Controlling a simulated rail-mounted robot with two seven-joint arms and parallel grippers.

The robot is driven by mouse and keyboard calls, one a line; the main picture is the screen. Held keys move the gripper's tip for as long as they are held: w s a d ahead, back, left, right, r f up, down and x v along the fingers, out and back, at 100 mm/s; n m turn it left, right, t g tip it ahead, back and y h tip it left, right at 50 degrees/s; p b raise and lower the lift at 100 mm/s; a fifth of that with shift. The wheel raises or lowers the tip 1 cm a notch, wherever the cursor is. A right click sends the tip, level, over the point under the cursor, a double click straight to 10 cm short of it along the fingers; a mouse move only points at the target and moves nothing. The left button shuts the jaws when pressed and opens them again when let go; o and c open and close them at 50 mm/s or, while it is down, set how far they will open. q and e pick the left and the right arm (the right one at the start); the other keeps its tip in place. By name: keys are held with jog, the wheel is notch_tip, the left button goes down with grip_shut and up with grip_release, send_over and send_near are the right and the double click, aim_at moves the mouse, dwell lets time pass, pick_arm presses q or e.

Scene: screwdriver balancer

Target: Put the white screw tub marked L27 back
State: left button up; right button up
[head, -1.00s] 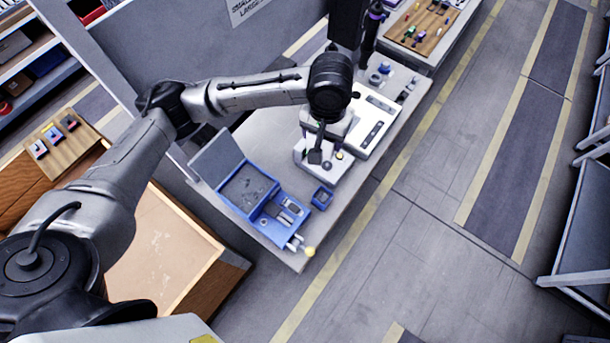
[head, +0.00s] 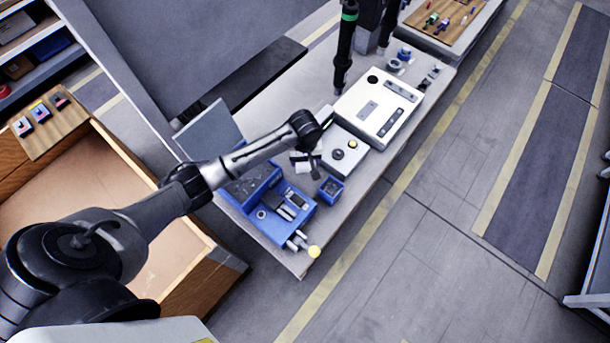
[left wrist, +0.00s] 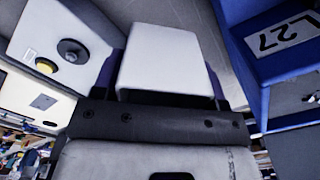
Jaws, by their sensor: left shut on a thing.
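My left gripper (head: 308,163) is above the bench, between the blue machine and the white device. It is shut on a white tub (left wrist: 165,60), which fills the space between the fingers in the left wrist view. No marking shows on the tub's visible face. A small blue open box (head: 331,188) stands on the bench just right of and below the gripper. In the left wrist view a blue box edge with a label reading L27 (left wrist: 272,40) is to the right of the tub, apart from it. My right gripper is not in view.
A blue machine (head: 270,205) with a yellow knob (head: 314,252) is left of the box. A white device with knobs (head: 345,152) and a larger white unit (head: 378,107) stand behind. A dark screwdriver (head: 345,45) hangs above. The bench's right edge is near the box.

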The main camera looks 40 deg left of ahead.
pick_arm(q)
jog(key=shift+f+b, duration=0.6)
jog(key=shift+f, duration=3.65)
jog(key=shift+f, duration=0.15)
jog(key=o, duration=1)
jog(key=shift+f, duration=0.1)
jog(key=shift+o, duration=0.2)
notch_tip(320, 180, up, 11)
jog(key=shift+r+p, duration=0.1)
jog(key=shift+p, duration=0.8)
jog(key=shift+r, duration=0.65)
